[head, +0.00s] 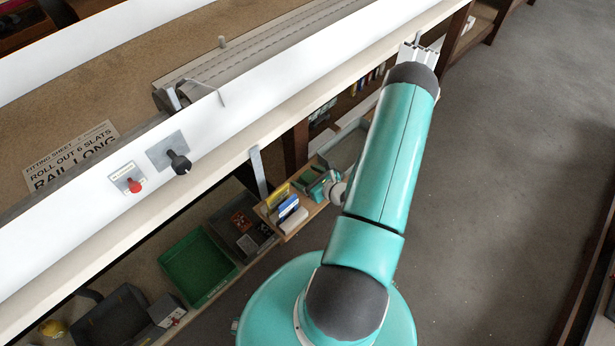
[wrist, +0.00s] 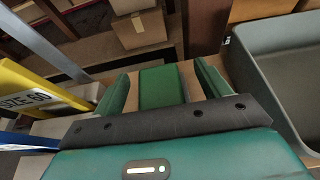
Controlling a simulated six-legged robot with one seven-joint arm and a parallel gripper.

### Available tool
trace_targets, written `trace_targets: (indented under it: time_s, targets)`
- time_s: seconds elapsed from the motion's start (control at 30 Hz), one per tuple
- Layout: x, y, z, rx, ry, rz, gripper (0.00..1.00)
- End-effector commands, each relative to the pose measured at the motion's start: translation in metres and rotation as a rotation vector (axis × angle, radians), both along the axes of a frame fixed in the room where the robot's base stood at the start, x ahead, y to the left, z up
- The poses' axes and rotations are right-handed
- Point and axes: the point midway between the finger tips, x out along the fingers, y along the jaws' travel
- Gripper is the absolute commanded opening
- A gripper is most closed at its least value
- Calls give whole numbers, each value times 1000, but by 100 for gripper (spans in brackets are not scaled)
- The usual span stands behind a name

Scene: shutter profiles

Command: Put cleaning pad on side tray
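A flat green block, which looks like the cleaning pad (wrist: 162,87), lies on a wooden surface in the wrist view. My gripper (wrist: 165,82) is open, with one finger on each side of the pad. Bare wood shows in the gaps between pad and fingers, so neither finger appears to touch it. In the head view my gripper (head: 316,186) is low at the wooden shelf beside the bench, partly hidden by my arm. A grey tray (wrist: 242,65), which may be the side tray, stands to the right; in the head view the tray (head: 343,150) is partly covered by my arm.
Yellow (head: 278,196) and blue (head: 288,208) boxes and a white block (head: 293,221) stand on the wooden shelf (head: 264,212) left of my gripper. A green bin (head: 198,268) sits further left. Cardboard boxes (wrist: 138,28) lie beyond. The floor at right is clear.

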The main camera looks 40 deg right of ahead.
Motion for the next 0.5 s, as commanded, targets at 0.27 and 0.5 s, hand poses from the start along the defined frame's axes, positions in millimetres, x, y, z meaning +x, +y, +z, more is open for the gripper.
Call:
trace_targets:
  time_s: [0.27, 0.5]
  targets:
    - [-6, -1, 5, 0, 1, -1, 76]
    - [-49, -3, 23, -1, 1, -3, 76]
